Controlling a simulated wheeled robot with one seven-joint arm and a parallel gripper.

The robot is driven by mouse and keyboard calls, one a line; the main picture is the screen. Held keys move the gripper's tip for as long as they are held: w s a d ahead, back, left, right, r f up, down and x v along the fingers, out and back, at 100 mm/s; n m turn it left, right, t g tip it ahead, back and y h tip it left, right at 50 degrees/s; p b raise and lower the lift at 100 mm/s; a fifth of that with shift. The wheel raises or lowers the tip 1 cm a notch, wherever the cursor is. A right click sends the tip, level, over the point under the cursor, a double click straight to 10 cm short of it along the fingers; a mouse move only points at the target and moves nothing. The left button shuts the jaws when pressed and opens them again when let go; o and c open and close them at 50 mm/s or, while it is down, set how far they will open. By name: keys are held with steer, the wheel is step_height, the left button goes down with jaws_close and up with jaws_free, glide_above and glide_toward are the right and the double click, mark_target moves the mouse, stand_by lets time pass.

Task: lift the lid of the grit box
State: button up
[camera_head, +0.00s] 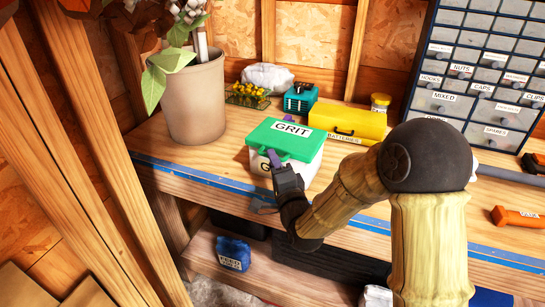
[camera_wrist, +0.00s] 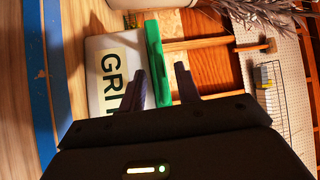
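The grit box (camera_head: 306,172) is white and stands on the wooden bench. Its green lid (camera_head: 284,141), labelled GRIT, sits flat on top and looks closed. My gripper (camera_head: 275,158) is at the front of the box and hides part of the front lettering. In the wrist view my gripper (camera_wrist: 158,70) is open. The green lid (camera_wrist: 153,45) shows there as an edge between the two fingers, with a gap visible on each side. The white box front (camera_wrist: 100,50) is left of the lid in that view. I cannot tell if either finger touches the lid.
A potted plant (camera_head: 193,98) stands left of the box. Behind are a teal box (camera_head: 300,98), a yellow batteries case (camera_head: 345,121) and a jar (camera_head: 380,102). A drawer cabinet (camera_head: 478,75) is at the back right. An orange-handled tool (camera_head: 515,217) lies right.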

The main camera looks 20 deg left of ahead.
steer(key=shift+x, duration=0.75)
jaws_close()
steer(key=shift+d, duration=0.1)
